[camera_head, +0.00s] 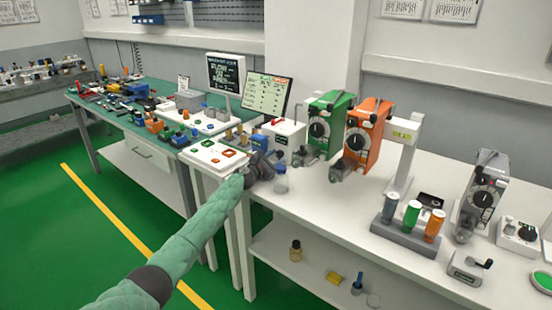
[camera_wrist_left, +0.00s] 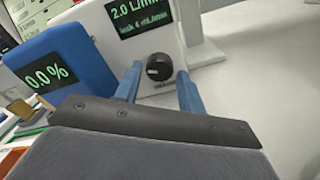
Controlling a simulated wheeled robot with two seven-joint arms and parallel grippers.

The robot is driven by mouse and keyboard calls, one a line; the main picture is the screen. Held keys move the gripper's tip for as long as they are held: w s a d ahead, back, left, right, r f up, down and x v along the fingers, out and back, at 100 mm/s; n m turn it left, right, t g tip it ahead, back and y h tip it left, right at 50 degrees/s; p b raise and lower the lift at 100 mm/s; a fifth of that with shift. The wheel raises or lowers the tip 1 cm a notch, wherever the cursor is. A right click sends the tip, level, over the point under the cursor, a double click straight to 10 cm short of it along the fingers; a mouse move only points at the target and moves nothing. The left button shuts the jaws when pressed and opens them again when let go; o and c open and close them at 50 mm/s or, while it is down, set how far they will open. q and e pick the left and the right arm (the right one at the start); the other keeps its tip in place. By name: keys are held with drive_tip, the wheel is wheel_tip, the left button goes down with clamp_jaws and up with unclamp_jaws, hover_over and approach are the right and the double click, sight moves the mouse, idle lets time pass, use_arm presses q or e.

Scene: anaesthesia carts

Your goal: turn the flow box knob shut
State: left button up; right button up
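The flow box (camera_wrist_left: 112,25) is a white box with a dark display reading 2.0 L/min and a smaller leak line in mL/min. It also shows in the head view (camera_head: 297,133), just beyond my left gripper. Its black knob (camera_wrist_left: 158,67) sits on the front face below the display. My left gripper (camera_wrist_left: 160,75) is open, with one blue finger on each side of the knob in the wrist view and a gap to both. I cannot tell how deep the fingertips reach around the knob. My left arm hides part of the box's front in the head view. My right gripper is not in view.
A blue box (camera_wrist_left: 58,62) reading 0.0 % stands left of the flow box. Green (camera_head: 326,125) and orange (camera_head: 367,133) vaporizers stand to its right. The white bench (camera_head: 330,205) is bare in front of the vaporizers.

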use_arm(q)
drive_tip(key=p+v, duration=0.1)
drive_tip(key=v, duration=0.4)
drive_tip(key=shift+s+a, duration=0.6)
drive_tip(key=shift+s, duration=0.2)
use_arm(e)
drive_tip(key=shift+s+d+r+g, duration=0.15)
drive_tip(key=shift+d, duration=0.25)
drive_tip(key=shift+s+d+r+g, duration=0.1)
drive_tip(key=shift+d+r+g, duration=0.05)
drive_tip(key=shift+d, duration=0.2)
use_arm(q)
drive_tip(key=shift+a, duration=0.1)
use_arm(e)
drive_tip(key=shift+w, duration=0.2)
